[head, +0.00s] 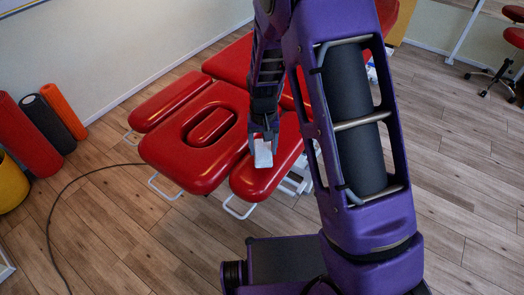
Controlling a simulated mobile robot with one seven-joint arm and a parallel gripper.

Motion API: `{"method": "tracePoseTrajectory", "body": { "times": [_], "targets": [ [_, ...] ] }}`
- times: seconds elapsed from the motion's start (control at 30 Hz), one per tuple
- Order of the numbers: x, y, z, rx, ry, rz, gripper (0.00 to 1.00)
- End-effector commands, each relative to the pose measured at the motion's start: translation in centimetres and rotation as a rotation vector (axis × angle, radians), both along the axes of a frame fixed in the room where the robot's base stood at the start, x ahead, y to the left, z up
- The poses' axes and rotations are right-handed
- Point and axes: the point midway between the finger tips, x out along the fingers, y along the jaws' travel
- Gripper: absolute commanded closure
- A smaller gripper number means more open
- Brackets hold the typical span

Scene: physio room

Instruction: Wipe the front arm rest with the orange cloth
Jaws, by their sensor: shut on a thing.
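The red treatment table has a head rest (203,140) with an oval opening and a padded arm rest on either side. The nearer, front arm rest (256,181) is red with a metal loop at its end. The other arm rest (165,102) is at the back left. My gripper (264,142) points down over the front arm rest, shut on a small whitish thing (263,155). I cannot tell whether this thing touches the pad. No orange cloth is recognisable; the held thing looks pale, not orange.
Red, black and orange rollers (62,110) stand by the left wall, beside a yellow round thing (10,185). A dark cable (55,215) lies on the wooden floor. A red stool (510,50) is at the far right. My arm hides part of the table.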

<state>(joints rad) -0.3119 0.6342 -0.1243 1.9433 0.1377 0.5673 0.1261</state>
Motion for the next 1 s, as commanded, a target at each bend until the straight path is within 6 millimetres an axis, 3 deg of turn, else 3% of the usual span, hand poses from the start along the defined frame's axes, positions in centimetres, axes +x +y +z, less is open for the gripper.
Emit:
{"method": "tracePoseTrajectory", "body": {
  "times": [0.6, 1.0],
  "targets": [
    [0.6, -0.8, 5.5, -0.001, 0.004, 0.001, 0.94],
    [0.6, -0.9, 5.6, -0.001, 0.004, 0.001, 0.94]
  ]
}}
